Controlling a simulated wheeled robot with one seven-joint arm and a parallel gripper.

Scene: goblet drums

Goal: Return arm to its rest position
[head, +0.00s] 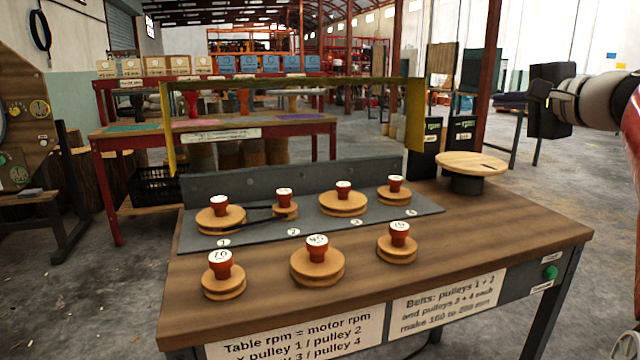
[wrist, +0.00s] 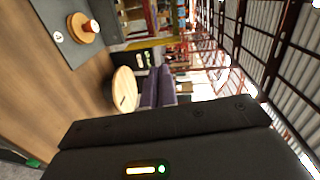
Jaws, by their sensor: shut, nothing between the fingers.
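My gripper (head: 540,93) is at the upper right of the head view, held in the air beyond the right end of the workbench (head: 480,228). It is shut and empty, and touches nothing. My white and red arm reaches in from the right edge. In the wrist view the dark gripper housing (wrist: 165,140) fills the lower part, and the scene behind it is turned on its side. The fingertips are hard to make out there.
The workbench carries a grey plate (head: 300,222) with several knobbed pulleys, one pair linked by a belt. Three loose pulleys (head: 317,265) stand in front. A round wooden turntable (head: 472,163) is at the bench's right back. A yellow-posted frame (head: 415,115) rises behind.

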